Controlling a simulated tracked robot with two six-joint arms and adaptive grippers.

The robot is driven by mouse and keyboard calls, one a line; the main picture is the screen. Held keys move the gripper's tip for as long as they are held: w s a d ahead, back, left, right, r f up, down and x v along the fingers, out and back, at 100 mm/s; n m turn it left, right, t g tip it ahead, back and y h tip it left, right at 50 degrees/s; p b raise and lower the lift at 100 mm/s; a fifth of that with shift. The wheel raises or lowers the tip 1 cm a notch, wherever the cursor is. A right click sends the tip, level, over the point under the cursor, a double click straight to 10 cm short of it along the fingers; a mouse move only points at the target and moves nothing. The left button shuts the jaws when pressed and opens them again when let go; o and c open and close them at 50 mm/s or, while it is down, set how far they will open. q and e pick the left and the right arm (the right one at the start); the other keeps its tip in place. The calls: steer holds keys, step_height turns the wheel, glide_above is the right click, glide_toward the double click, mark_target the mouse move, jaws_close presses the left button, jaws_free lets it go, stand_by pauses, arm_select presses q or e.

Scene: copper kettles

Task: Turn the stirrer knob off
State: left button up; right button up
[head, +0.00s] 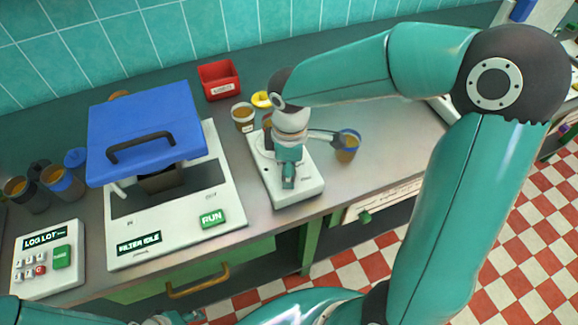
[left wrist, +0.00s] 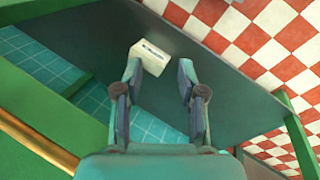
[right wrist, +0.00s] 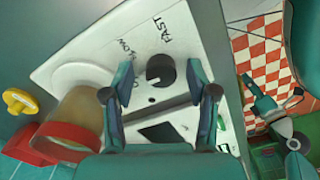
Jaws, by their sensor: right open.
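The stirrer (head: 312,188) is a white unit on the grey bench. In the right wrist view its dark round knob (right wrist: 160,70) sits on the white face (right wrist: 100,50), with SLOW and FAST printed around it. Another label is partly hidden by a finger. My right gripper (head: 288,180) is over the stirrer. In the right wrist view the open fingers (right wrist: 160,78) lie on either side of the knob; I cannot tell whether they touch it. The knob's exact setting is unclear. My left gripper (left wrist: 157,75) is open and empty, away from the stirrer, low by the bench front.
The blue-lidded filter unit (head: 150,120) stands left of the stirrer, with the LOG LOT keypad (head: 48,262) beyond. A white labelled box (left wrist: 150,57) lies below my left gripper.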

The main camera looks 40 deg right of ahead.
step_height(320, 180, up, 12)
stand_by(0.6)
stand_by(0.4)
